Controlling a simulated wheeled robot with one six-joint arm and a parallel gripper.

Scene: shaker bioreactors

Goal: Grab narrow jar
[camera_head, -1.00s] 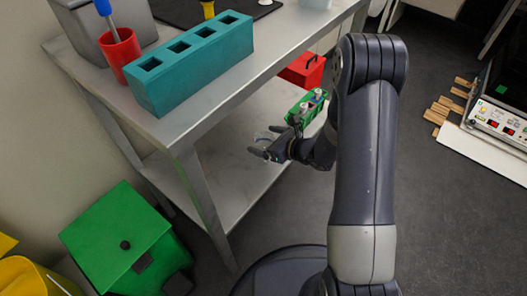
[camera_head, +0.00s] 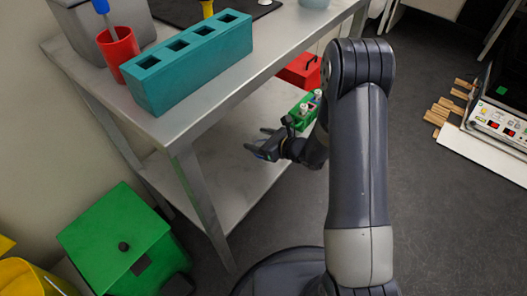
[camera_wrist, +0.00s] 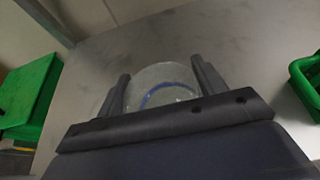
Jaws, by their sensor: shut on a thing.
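A clear, see-through jar (camera_wrist: 162,86) with a blue ring stands out in the wrist view, between the two dark fingers of my gripper (camera_wrist: 158,76). The fingers sit on either side of it and are shut on it. The lower part of the jar is hidden behind the gripper body. In the head view, my gripper (camera_head: 265,145) is over the lower shelf (camera_head: 235,185) of the metal table, and the jar is hard to make out there.
A green caddy (camera_head: 303,112) with small bottles and a red box (camera_head: 300,70) are beyond my gripper on the shelf. A teal rack (camera_head: 190,62) and red cup (camera_head: 120,55) stand on the tabletop above. A table leg (camera_head: 200,200) rises nearby.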

